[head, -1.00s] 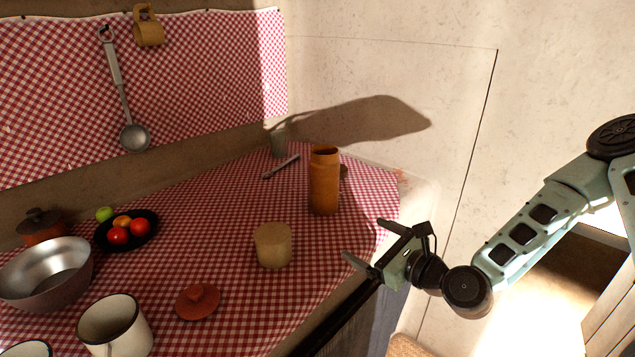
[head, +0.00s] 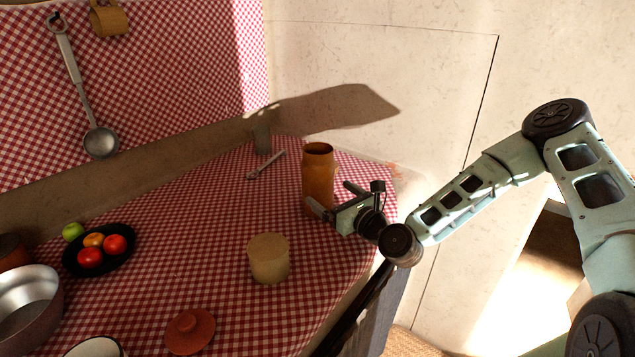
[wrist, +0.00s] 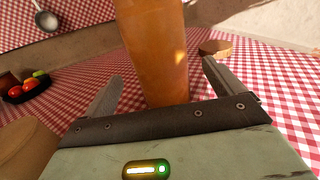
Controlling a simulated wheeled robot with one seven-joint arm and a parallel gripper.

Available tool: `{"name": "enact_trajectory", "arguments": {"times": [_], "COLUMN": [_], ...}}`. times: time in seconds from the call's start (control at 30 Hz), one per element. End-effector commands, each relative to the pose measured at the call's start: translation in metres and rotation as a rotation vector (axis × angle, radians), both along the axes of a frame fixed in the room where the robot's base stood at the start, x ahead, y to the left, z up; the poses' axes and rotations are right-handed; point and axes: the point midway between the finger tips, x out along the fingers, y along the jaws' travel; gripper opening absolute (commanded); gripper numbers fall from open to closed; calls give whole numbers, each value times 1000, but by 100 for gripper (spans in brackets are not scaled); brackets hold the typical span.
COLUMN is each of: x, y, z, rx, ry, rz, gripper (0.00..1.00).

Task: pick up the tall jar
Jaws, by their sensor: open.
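The tall jar (head: 318,172) is orange-brown, open at the top, and stands upright on the checked cloth near the right end of the counter. My gripper (head: 333,198) is at its lower right side in the head view, fingers open and pointing toward it. In the wrist view the jar (wrist: 155,50) stands ahead between the two spread fingers (wrist: 160,85). Its base is hidden behind the gripper's palm, and its top is cut off. I cannot tell whether a finger touches it.
A pale short round pot (head: 268,260) stands left of my gripper. A red lid (head: 190,331), a dark fruit plate (head: 70,262) and a metal bowl (head: 40,322) lie further left. A small brown round thing (wrist: 214,47) is behind the jar. A wall closes the back.

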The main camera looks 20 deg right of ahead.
Motion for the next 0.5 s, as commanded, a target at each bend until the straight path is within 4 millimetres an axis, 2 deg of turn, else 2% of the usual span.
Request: {"name": "enact_trajectory", "arguments": {"times": [0.1,0.37,0.5], "x": [17,35,55], "y": [6,13,20], "z": [1,1,1], "rx": [-2,-2,-3], "ry": [-1,-1,-3], "rz": [0,1,1], "gripper": [93,93,93]}}
